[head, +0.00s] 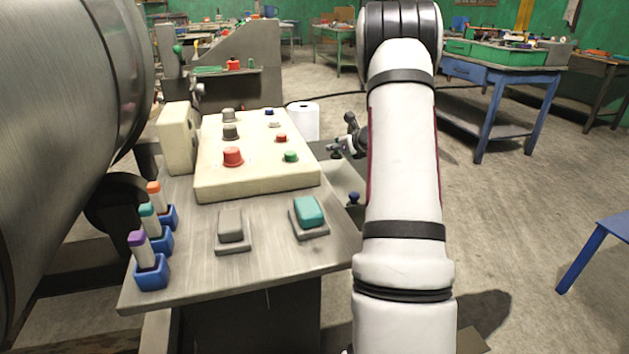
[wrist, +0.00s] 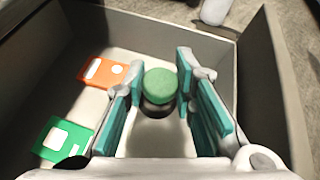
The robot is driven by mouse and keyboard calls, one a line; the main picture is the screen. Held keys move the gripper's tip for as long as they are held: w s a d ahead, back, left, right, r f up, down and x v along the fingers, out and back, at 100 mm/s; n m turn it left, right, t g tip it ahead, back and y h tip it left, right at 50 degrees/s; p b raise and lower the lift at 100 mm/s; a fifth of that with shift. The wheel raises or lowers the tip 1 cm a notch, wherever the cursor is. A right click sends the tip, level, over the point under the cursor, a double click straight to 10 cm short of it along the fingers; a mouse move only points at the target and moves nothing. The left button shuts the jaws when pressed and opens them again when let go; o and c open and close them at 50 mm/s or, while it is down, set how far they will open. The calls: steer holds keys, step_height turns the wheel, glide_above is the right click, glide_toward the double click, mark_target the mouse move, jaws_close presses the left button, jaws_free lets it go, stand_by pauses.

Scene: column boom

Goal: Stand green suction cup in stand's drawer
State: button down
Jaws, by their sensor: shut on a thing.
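In the wrist view the green suction cup (wrist: 160,84) has a rounded green top and a darker lower part. My gripper (wrist: 160,68) has its teal-padded fingers on either side of it and is shut on it. The cup looks upright. Below and around it is an open grey drawer (wrist: 172,28) with high walls. I cannot tell whether the cup's base touches the drawer floor.
An orange card (wrist: 103,73) and a green card (wrist: 62,140) lie on the drawer floor at the left. In the head view, a control panel (head: 250,178) with knobs and buttons stands on a metal table (head: 275,262), left of my arm. A blue-framed bench (head: 500,85) stands at the right.

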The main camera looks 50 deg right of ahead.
mark_target(338, 156)
steer(key=f, duration=0.3)
steer(key=shift+w+a+f+b, duration=0.15)
steer(key=shift+w+f+b, duration=0.05)
steer(key=shift+f+b, duration=0.2)
steer(key=shift+s+f+b, duration=0.1)
steer(key=shift+f+b, duration=0.4)
steer(key=shift+f, duration=1.35)
steer(key=shift+f, duration=0.15)
steer(key=c, duration=1.3)
jaws_free()
steer(key=shift+c, duration=0.2)
steer(key=shift+s+r, duration=0.25)
steer(key=shift+r, duration=0.1)
steer(key=p+v, duration=0.2)
steer(key=v, duration=0.9)
steer(key=shift+s+a, duration=0.1)
steer(key=shift+s, duration=0.1)
